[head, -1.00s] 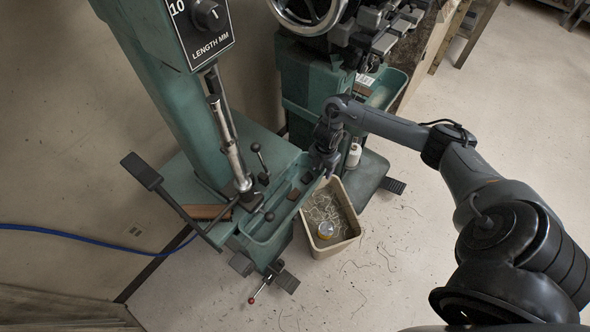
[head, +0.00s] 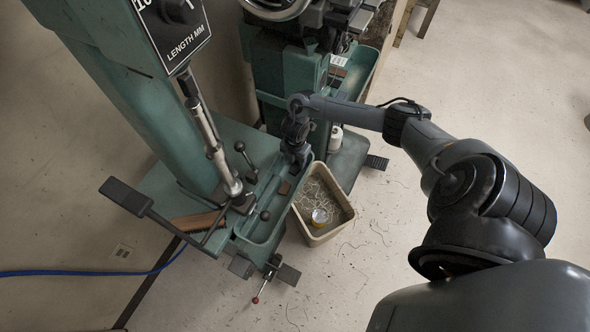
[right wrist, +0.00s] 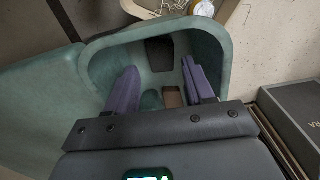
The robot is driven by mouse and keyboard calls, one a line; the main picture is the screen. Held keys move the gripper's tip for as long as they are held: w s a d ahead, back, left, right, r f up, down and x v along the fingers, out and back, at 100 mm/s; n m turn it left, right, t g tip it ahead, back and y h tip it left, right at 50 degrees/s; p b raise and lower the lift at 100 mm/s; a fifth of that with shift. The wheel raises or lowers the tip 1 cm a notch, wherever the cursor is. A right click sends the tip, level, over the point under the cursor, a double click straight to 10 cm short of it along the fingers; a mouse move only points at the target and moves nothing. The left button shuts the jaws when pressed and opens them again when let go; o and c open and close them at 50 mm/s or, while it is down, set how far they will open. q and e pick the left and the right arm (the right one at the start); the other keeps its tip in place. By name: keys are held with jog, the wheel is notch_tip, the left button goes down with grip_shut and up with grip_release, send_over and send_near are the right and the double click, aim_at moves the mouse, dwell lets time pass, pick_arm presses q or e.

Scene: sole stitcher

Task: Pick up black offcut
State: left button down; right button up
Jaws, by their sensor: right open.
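A black offcut (right wrist: 160,53) lies flat in the green tray (right wrist: 98,66), near the tray's upper wall in the right wrist view. A brown offcut (right wrist: 172,97) lies lower in the same tray, partly covered by my gripper. My right gripper (right wrist: 159,84) is open, with a finger on either side and nothing between them. It points down at the tray, with the black offcut beyond its fingertips. My left gripper is out of view.
A beige bin (head: 322,235) with thread scraps and a yellowish spool stands right beside the tray. The green machine column (head: 150,115) and levers rise to the left. A white bottle (head: 336,138) and another green machine (head: 285,75) are close behind. The floor at right is open.

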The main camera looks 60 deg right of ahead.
aim_at(296, 168)
jog(key=shift+s+f+b, duration=0.1)
jog(key=shift+f+b, duration=0.45)
jog(key=shift+f, duration=1.7)
jog(key=shift+c, duration=0.3)
jog(key=c, duration=0.8)
